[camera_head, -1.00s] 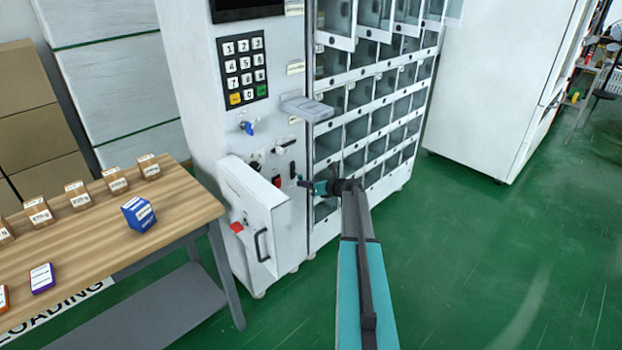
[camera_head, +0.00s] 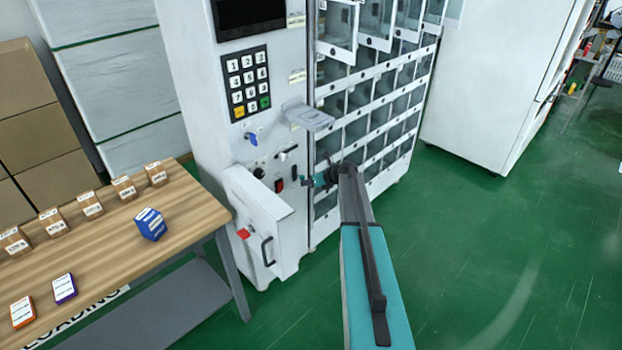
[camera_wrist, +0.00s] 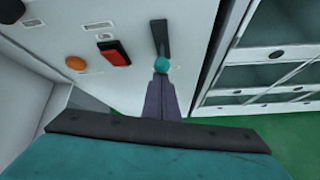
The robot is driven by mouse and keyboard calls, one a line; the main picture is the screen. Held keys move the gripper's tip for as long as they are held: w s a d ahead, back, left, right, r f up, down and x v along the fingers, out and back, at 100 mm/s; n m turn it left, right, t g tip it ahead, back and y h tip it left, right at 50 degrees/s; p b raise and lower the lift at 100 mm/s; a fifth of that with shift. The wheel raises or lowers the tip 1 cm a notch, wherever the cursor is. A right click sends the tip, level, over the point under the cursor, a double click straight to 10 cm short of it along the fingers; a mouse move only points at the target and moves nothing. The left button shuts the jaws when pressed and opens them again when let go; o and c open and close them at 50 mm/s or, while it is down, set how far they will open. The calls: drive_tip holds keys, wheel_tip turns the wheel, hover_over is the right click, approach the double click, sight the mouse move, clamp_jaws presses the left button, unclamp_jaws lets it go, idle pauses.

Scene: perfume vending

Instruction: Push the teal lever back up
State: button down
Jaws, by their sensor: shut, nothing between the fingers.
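The teal lever shows in the wrist view as a round teal knob (camera_wrist: 162,65) below a dark upright slot plate (camera_wrist: 160,38) on the white machine panel. My gripper (camera_wrist: 162,88) is shut and empty, its fingers pointing at the panel from just below the knob. The fingertips overlap the knob's lower edge in the picture; I cannot tell whether they touch. In the head view my gripper (camera_head: 306,183) is in front of the panel's right edge, and the lever knob cannot be made out there.
A red switch (camera_wrist: 115,53) and an orange button (camera_wrist: 76,63) sit left of the lever. The open white door (camera_head: 262,215) juts out left of my gripper. Glass lockers (camera_head: 365,130) stand right. A wooden table (camera_head: 110,235) is at left; green floor is clear at right.

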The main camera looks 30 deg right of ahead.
sight(302, 178)
drive_tip(key=r+g+p, duration=0.1)
drive_tip(key=p, duration=0.1)
drive_tip(key=r+p, duration=0.1)
drive_tip(key=p, duration=0.1)
drive_tip(key=shift+w+a+g+h, duration=0.1)
drive_tip(key=shift+w+g+h, duration=0.1)
drive_tip(key=shift+g+h, duration=0.15)
drive_tip(key=shift+r+p, duration=0.65)
drive_tip(key=shift+r, duration=0.1)
idle(0.3)
